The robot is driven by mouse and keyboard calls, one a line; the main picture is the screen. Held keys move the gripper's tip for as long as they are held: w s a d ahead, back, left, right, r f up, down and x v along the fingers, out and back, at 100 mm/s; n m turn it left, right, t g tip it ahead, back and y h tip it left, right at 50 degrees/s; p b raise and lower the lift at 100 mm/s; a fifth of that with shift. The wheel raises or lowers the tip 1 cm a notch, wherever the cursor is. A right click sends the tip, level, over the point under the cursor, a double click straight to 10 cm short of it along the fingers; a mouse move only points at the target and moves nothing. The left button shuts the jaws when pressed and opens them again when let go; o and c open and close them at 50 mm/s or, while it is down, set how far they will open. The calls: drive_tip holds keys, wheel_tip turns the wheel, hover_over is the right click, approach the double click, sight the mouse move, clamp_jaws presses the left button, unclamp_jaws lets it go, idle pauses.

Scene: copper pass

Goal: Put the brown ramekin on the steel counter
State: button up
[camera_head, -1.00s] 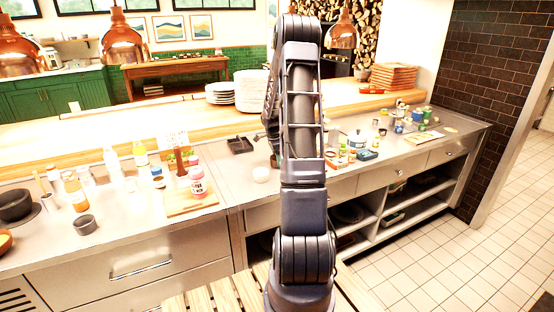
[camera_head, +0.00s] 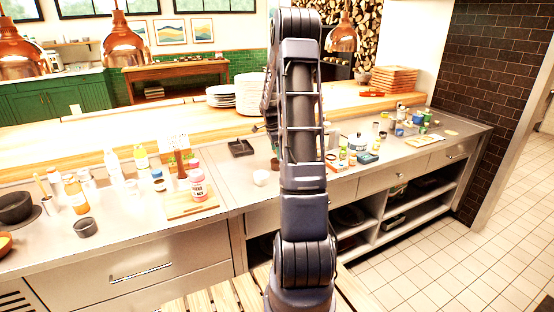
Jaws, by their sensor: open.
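The steel counter (camera_head: 232,206) runs across the middle of the view, with a bare strip near its front edge. My gripper (camera_head: 271,128) hangs at the far end of my arm, above the counter; only a sliver shows left of the arm and its fingertips are hidden. A small brown item (camera_head: 275,163) peeks out beside the arm on the counter, below the gripper. It may be the brown ramekin, but too little shows to be sure. I cannot tell whether the gripper touches it.
A white bowl (camera_head: 261,177) stands left of the arm, near a dark tray (camera_head: 240,148). A pink-labelled jar (camera_head: 198,184) stands on a cutting board (camera_head: 190,207). Small jars and tins crowd the right side.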

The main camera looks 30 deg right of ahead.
drive_tip(key=s+a+r+n+t, duration=0.1)
drive_tip(key=s+a+r+n, duration=0.4)
drive_tip(key=s+a+r, duration=0.45)
drive_tip(key=s+a+r+n+t, duration=0.1)
drive_tip(key=s+a+r+n, duration=0.5)
drive_tip(key=r, duration=0.6)
drive_tip(key=s+a+n+t, duration=0.1)
drive_tip(key=s+a+n, duration=0.1)
drive_tip(key=s, duration=0.5)
drive_tip(key=s+a+n+t+y, duration=0.1)
drive_tip(key=s+a+n, duration=0.2)
drive_tip(key=s, duration=0.5)
drive_tip(key=s+a+n, duration=0.2)
drive_tip(key=s+n, duration=0.2)
drive_tip(key=s, duration=0.3)
drive_tip(key=shift+s+a+r+t, duration=0.2)
drive_tip(key=shift+s+a+t, duration=0.2)
